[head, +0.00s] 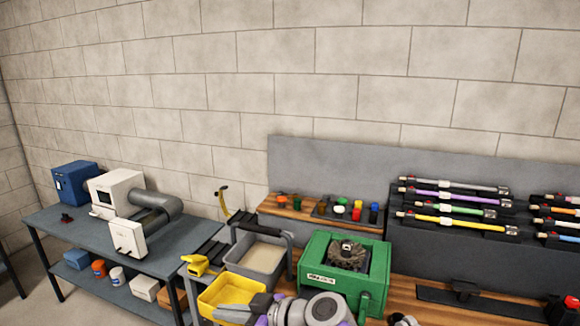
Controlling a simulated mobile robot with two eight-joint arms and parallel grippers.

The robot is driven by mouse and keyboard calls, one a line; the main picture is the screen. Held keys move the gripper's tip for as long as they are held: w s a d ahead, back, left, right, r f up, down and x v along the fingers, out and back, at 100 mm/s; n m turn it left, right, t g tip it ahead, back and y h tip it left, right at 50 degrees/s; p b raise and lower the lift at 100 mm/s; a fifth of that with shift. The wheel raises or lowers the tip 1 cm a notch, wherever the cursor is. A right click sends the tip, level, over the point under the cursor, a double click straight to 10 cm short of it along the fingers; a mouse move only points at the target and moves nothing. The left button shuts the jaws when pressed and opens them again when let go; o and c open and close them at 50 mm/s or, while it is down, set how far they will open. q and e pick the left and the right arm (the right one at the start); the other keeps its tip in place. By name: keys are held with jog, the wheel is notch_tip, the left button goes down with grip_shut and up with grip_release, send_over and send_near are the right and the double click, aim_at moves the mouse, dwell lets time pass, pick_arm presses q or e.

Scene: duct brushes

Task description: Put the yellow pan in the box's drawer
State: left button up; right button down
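The yellow pan (226,289) is an open, shallow tray at the bottom centre, in front of a grey bin. My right gripper (240,311) reaches in from the bottom with its grey fingers at the pan's front right edge. I cannot tell whether the fingers are closed on the rim or only beside it. My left gripper is not in view. A green box (374,272) with a dark round brush-like part in its top stands right of the pan. A cream box (113,188) with a grey duct stands on the left table. No drawer can be made out for certain.
The grey bin (285,270) with a raised handle holds pale material. A yellow tool (196,265) lies left of it. A blue box (74,183) stands on the left table (60,226). Coloured brushes (458,222) sit in black racks at right. My arm covers the bench front.

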jog(key=w+d+f+m+t, duration=0.1)
jog(key=w+d+f, duration=0.1)
jog(key=w+d+f+m+t+h, duration=0.1)
jog(key=w+d+f, duration=0.1)
jog(key=w+d, duration=0.1)
jog(key=shift+w+d+f, duration=0.1)
jog(key=shift+d+f, duration=0.05)
jog(key=shift+f, duration=0.05)
jog(key=w+d+f+m+t+h, duration=0.1)
jog(key=d+f, duration=0.3)
jog(key=d, duration=0.4)
jog(key=w+d+f+m+t+h, duration=0.2)
jog(key=d+f+m+t+h, duration=0.1)
jog(key=d, duration=0.5)
jog(key=w+d+f+m+t+h, duration=0.1)
jog(key=d+f+m+h, duration=0.2)
jog(key=d+f, duration=0.3)
jog(key=d+m, duration=0.1)
jog(key=d, duration=0.1)
jog(key=shift+w+d+t+h, duration=0.2)
jog(key=shift+d+t+h, duration=0.2)
